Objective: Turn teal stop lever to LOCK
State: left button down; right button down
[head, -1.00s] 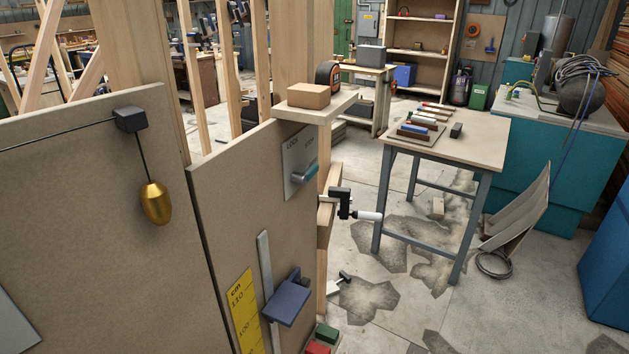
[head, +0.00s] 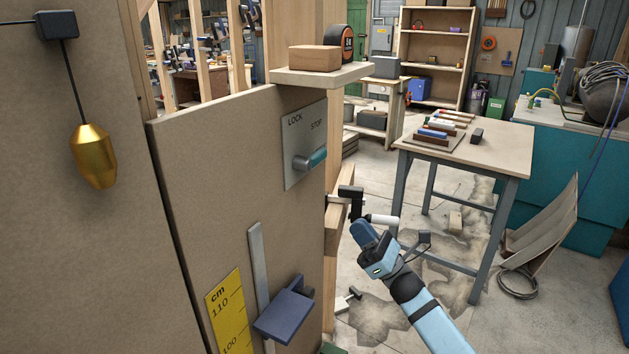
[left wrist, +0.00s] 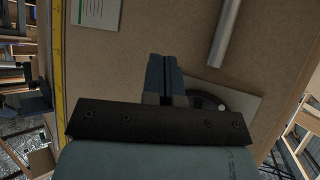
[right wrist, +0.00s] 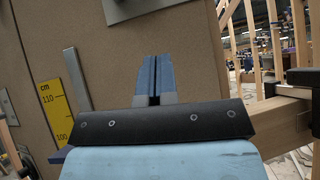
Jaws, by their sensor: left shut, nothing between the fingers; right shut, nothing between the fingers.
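The teal stop lever (head: 312,160) sits on a grey plate (head: 298,174) marked LOCK and STOP, near the right edge of the brown panel. Its teal end points right, under the STOP word. My right gripper (head: 364,231) is shut and empty, below and to the right of the lever and apart from it. In the right wrist view the shut fingers (right wrist: 153,80) face the panel, and a grey plate edge (right wrist: 145,10) shows at the top. My left gripper is outside the head view; in the left wrist view its fingers (left wrist: 164,76) are shut and empty, facing a brown panel.
A shelf with a wooden block (head: 314,58) and tape measure (head: 338,40) juts out above the plate. A black clamp with a white handle (head: 381,219) is beside my right gripper. A blue bracket (head: 285,313) and yellow cm scale (head: 229,310) are lower. A brass weight (head: 93,157) hangs left.

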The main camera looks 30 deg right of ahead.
aim_at(312, 159)
jog(key=shift+w+r+n+g+y, duration=0.15)
jog(key=shift+r+n+g+y, duration=0.25)
jog(key=shift+n+y, duration=0.6)
jog(key=shift+r+h, duration=0.1)
jog(key=shift+h, duration=0.3)
jog(key=s+d+r+p+x, duration=0.1)
jog(key=p+x, duration=0.3)
jog(key=x, duration=0.8)
jog(key=shift+s+r, duration=0.2)
jog(key=shift+r, duration=0.65)
jog(key=shift+y, duration=0.3)
